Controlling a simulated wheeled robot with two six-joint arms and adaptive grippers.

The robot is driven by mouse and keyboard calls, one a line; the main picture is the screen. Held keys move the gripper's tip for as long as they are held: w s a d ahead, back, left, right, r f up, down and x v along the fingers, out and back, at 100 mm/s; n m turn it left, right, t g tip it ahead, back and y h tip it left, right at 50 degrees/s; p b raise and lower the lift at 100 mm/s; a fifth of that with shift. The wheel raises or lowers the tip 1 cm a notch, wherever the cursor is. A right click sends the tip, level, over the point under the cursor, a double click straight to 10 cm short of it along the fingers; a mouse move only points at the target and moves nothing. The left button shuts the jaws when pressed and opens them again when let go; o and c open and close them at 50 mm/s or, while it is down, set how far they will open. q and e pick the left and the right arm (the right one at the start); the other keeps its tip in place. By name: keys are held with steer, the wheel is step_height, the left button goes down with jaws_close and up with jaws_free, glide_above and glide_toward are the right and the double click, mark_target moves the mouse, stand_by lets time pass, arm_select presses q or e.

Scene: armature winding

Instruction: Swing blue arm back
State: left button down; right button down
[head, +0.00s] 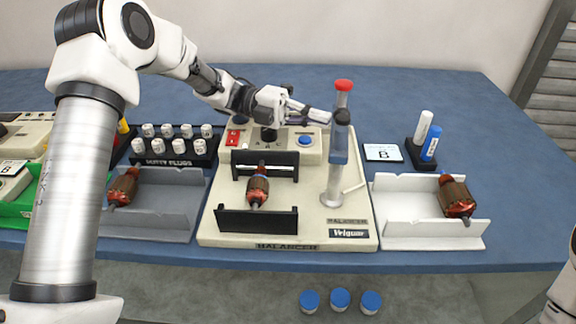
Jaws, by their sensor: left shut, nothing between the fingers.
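The balancer (220,226) is a cream machine in the middle of the table. A copper-wound armature (258,188) lies across the balancer's black supports (262,220). My right gripper is out of view.
A grey tray (165,215) with an armature (123,187) is on the left, a white tray (415,230) with another (456,197) on the right. Putty plugs (172,146) stand behind the grey tray.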

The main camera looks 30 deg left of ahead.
arm_select(q)
steer(key=shift+w+d+b, duration=0.3)
steer(key=shift+w+d, duration=0.05)
steer(key=shift+d, duration=0.25)
steer(key=shift+w+d+b, duration=0.25)
steer(key=shift+w+d, duration=0.05)
steer(key=shift+d, duration=0.3)
steer(key=shift+r, duration=0.1)
